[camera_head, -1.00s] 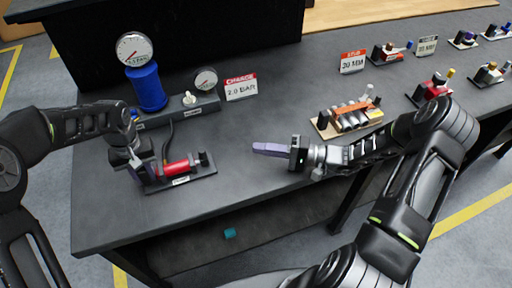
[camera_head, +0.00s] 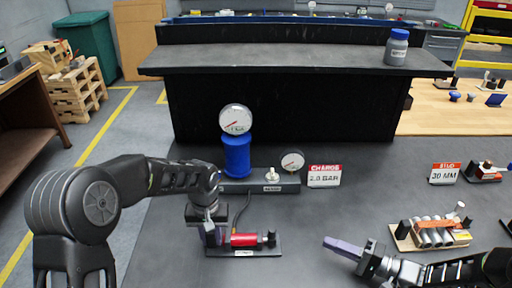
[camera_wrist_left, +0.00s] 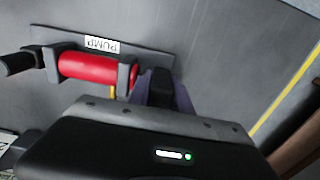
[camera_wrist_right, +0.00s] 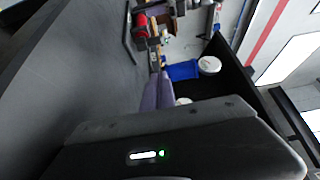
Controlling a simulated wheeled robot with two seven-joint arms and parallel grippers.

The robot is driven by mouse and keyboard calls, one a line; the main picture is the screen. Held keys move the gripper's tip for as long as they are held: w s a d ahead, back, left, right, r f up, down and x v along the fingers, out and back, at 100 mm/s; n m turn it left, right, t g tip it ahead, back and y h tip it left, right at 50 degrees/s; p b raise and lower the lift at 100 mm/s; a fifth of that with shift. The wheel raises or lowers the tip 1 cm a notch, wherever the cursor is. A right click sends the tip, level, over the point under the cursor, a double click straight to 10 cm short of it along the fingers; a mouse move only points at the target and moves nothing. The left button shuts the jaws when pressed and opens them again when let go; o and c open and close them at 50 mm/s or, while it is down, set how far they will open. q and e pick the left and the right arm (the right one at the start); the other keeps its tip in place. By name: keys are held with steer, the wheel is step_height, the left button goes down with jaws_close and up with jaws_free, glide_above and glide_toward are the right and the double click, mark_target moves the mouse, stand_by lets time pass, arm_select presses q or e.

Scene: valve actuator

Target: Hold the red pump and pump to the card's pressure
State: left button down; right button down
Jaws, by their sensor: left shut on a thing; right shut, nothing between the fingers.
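The red pump (camera_head: 245,240) lies on a dark base plate with a black handle (camera_head: 271,238) at its right end. My left gripper (camera_head: 214,238) is shut at the pump's left end; the left wrist view shows its purple fingers (camera_wrist_left: 163,92) there, beside the red barrel (camera_wrist_left: 88,68). The exact contact is partly hidden. My right gripper (camera_head: 343,247) is shut and empty, above the table right of the pump. The card (camera_head: 324,176) reads "CHARGE 2.0 BAR". A large gauge (camera_head: 235,119) tops the blue cylinder (camera_head: 237,157); a small gauge (camera_head: 292,161) stands right. Needle readings are too small to tell.
A grey block with a knob (camera_head: 272,175) stands behind the pump, joined by a hose. A "STUD 30 MM" card (camera_head: 445,173) and a wooden tray of cylinders (camera_head: 430,236) are at right. A raised dark shelf (camera_head: 290,58) stands behind. The table between pump and tray is mostly clear.

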mark_target(275, 232)
steer(key=c, duration=2.1)
jaws_free()
